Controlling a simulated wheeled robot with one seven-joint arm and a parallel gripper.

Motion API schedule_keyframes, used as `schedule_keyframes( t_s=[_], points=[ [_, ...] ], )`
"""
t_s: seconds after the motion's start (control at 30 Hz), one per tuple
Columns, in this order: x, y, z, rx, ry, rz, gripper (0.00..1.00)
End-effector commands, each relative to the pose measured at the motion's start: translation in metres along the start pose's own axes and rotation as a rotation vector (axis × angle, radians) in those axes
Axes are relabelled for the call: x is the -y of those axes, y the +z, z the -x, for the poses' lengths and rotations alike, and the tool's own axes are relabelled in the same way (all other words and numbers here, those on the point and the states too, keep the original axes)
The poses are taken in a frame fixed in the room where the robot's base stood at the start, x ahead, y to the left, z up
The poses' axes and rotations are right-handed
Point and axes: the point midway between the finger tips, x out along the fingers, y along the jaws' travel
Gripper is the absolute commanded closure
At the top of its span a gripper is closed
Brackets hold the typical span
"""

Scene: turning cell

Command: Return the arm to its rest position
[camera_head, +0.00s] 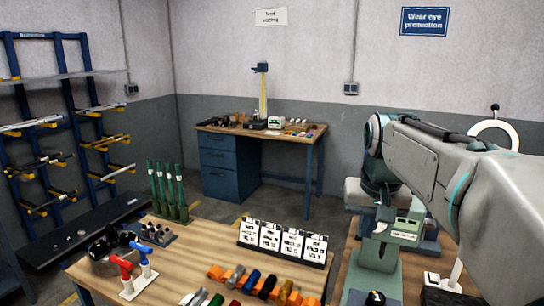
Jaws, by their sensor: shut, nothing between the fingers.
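My arm (430,165) reaches in from the right edge as a pale grey link with teal rings. It ends in a rounded joint (375,135) at the right of the middle, raised above the benches. I cannot make out my gripper or its fingers in this view. The arm hides part of the right bench and what stands behind it.
A grey-green machine (380,262) stands on the right bench under my arm. The wooden bench (200,245) in front holds white cards (270,237), coloured-handled tools and green upright tubes (167,190). A blue desk (225,170) stands behind; a bar rack (60,130) stands left.

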Motion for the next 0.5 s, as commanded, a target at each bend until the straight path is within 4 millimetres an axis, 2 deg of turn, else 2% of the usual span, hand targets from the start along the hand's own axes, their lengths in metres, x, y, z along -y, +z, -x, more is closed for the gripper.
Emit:
schedule_keyframes(
  t_s=[0.03, 0.3, 0.4, 0.5],
  points=[
    [0.003, 0.022, -0.010, -0.007, -0.004, 0.017, 1.00],
    [0.010, 0.126, -0.064, -0.048, -0.020, 0.104, 1.00],
    [0.010, 0.158, -0.083, -0.060, -0.024, 0.130, 1.00],
    [0.010, 0.180, -0.098, -0.068, -0.026, 0.147, 1.00]
  ],
)
